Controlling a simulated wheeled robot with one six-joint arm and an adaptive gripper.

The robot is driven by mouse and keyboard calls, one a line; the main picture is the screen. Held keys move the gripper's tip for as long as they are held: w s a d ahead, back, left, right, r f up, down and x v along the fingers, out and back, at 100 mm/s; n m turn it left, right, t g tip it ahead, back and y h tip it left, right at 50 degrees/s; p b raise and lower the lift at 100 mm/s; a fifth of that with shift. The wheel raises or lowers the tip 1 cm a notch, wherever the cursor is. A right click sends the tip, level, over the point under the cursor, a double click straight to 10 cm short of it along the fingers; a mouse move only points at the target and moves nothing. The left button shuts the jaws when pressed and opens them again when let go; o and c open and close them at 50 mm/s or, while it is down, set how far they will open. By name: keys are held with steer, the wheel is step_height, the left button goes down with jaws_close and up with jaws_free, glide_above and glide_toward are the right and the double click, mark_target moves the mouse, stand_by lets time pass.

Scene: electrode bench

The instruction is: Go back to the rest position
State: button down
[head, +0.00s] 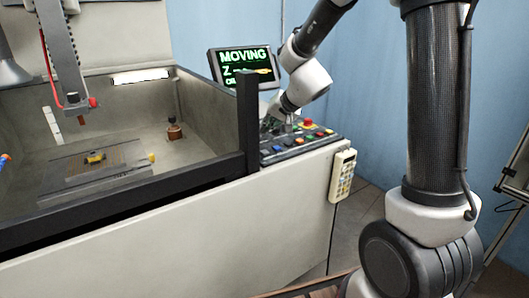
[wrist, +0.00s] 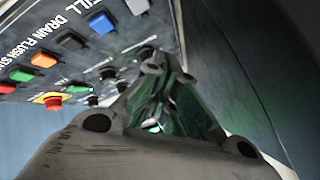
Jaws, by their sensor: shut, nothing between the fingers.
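My gripper (head: 279,125) is low over the left part of the control panel (head: 290,154) of the machine in the head view, at the end of my bent arm. In the wrist view my gripper (wrist: 154,58) has its fingers drawn together with nothing between them. The fingertips are close to the panel's lower row of dark knobs. I cannot tell whether they touch the panel. Part of the panel is hidden behind the fingers.
A screen (head: 244,65) reading "MOVING Z" stands behind the panel. A black post (head: 248,120) rises left of my gripper at the tank corner. A handheld keypad (head: 342,176) hangs on the front. A red mushroom button (head: 308,122) sits at the panel's back. The tank holds a yellow workpiece (head: 95,157).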

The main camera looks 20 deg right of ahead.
steer(key=s+d+r+n+g, duration=0.25)
steer(key=s+r, duration=0.45)
steer(key=s, duration=0.7)
steer(key=s+d+h, duration=0.1)
steer(key=s+d, duration=0.2)
steer(key=s, duration=0.3)
steer(key=s+d+n+g+h, duration=0.1)
steer(key=s+d, duration=0.3)
steer(key=s, duration=0.3)
steer(key=s+d+r+h, duration=0.1)
steer(key=s+d, duration=0.3)
steer(key=s, duration=0.3)
steer(key=shift+s+d+n+g+h, duration=0.2)
steer(key=shift+s+n+g+h, duration=0.05)
steer(key=shift+n+g+h, duration=0.15)
